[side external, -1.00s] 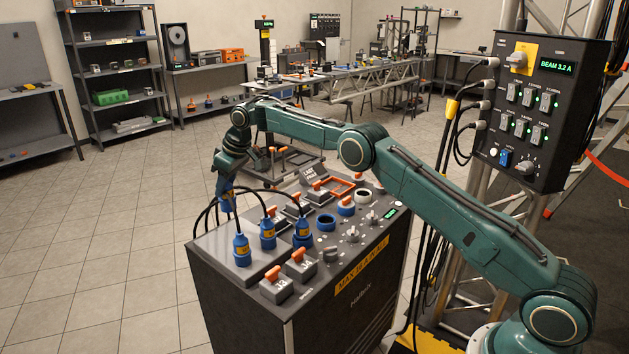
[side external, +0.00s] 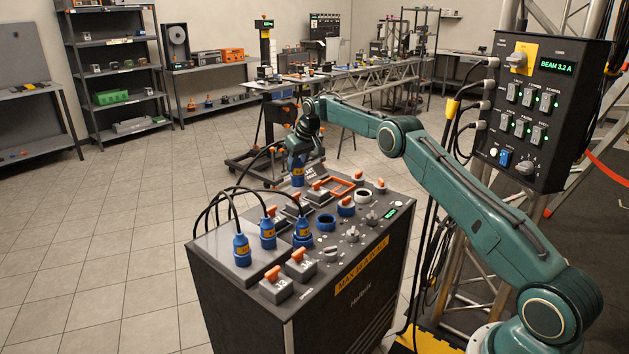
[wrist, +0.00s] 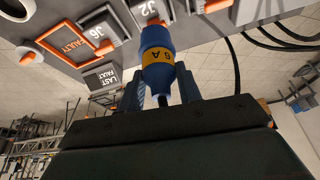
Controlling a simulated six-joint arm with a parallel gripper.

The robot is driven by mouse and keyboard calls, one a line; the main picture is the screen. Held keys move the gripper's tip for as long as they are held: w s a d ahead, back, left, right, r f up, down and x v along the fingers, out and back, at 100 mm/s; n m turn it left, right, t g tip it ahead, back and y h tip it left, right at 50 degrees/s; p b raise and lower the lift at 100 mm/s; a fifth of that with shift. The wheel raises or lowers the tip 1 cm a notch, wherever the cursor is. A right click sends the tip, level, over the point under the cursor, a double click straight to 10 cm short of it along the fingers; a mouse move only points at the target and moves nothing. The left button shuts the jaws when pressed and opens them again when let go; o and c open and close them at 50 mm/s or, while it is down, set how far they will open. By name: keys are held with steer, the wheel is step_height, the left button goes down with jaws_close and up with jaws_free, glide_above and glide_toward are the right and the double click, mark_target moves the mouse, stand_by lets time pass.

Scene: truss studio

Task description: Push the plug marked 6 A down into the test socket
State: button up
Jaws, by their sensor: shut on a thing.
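My gripper (side external: 299,160) is shut on a blue plug (side external: 298,179) and holds it above the back edge of the console top. In the wrist view the plug (wrist: 156,38) sits between the fingers of my gripper (wrist: 161,76), its yellow band reading 6 A upside down. An open blue ring socket (side external: 326,222) and an open pale ring socket (side external: 363,196) are on the console top, right of the plug and nearer the camera. I cannot read which is the test socket.
Several blue plugs with cables stand at the left of the console (side external: 370,262), one being this front-left plug (side external: 241,249). Orange-handled levers (side external: 300,263) rise from the top. An orange frame (wrist: 70,42) reads FAULTY. A cable trails left from the held plug.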

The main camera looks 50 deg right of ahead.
steer(key=s+d+m+h, duration=0.1)
steer(key=s+d+m, duration=0.2)
steer(key=d, duration=0.8)
steer(key=s+d+f+m+h, duration=0.1)
steer(key=s+d+m, duration=0.2)
steer(key=s+d, duration=0.5)
steer(key=d, duration=0.3)
steer(key=shift+f+g, duration=0.25)
steer(key=shift+g, duration=0.15)
steer(key=shift+s+f, duration=0.1)
steer(key=shift+f, duration=0.05)
step_height(320, 180, down, 6)
steer(key=shift+a+f, duration=0.1)
steer(key=shift+f, duration=1.5)
stand_by(1.5)
steer(key=o, duration=1.7)
